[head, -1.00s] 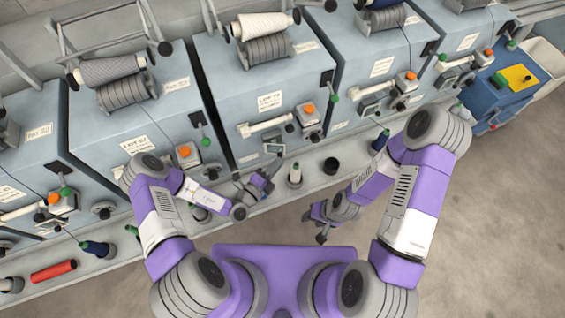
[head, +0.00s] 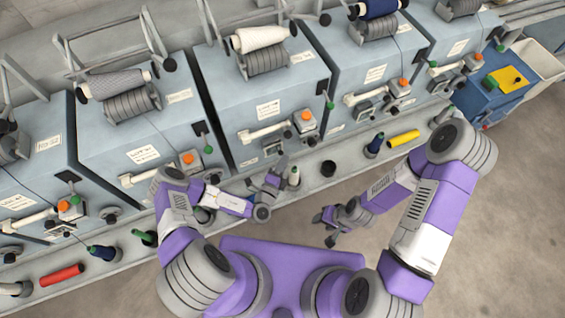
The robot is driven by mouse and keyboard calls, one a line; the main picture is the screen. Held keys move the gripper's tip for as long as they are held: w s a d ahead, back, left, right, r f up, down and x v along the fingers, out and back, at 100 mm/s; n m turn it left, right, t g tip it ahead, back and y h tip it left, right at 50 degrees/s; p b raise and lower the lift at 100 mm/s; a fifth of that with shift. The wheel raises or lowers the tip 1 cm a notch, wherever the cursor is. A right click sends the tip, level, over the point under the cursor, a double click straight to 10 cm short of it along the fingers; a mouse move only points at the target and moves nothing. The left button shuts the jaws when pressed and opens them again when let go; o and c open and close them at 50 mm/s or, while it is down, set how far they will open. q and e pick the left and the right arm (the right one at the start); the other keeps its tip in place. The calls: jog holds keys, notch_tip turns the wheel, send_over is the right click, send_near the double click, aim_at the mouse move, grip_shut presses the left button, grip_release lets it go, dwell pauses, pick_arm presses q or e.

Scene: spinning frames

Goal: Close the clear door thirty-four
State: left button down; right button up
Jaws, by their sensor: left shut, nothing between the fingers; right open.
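Several grey-blue spinning frames stand in a row. Their labels are too small to read surely, so I cannot tell which is thirty-four. On the middle frame (head: 262,85), a small framed panel (head: 272,148) at the lower front may be the clear door; whether it is open is unclear. My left gripper (head: 281,164) is shut and empty, just below that panel and beside a white cone (head: 294,176); contact cannot be told. My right gripper (head: 323,228) is open and empty, over the floor in front of the ledge.
A blue cart (head: 492,98) stands at the right. The floor (head: 500,220) at the right is clear.

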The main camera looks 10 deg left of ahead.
dwell(0.4)
pick_arm(q)
jog(key=s+d+p, duration=0.1)
jog(key=s+d, duration=0.1)
jog(key=s, duration=1.1)
jog(key=shift+d+p, duration=0.2)
jog(key=shift+p, duration=0.2)
